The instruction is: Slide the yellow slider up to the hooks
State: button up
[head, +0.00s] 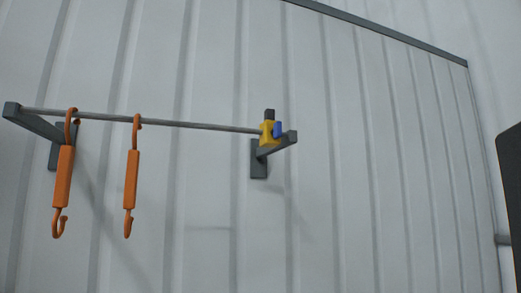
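The yellow slider (266,134) sits at the right end of a grey rail (190,124), close to the right bracket. It has a dark upright block on top and a blue part on its right side. Two orange hooks hang from the rail toward its left end: the left hook (63,178) near the left bracket and the right hook (131,180) a little further along. A wide bare stretch of rail lies between the right hook and the slider. My gripper is not in view.
Dark grey brackets hold the rail at the left (36,122) and right (259,160) on a pale ribbed wall (390,170). A dark panel edge (511,200) stands at the far right. The space below the rail is clear.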

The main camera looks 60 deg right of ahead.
aim_at(266, 140)
jog(key=l+z, duration=0.1)
jog(key=z, duration=0.8)
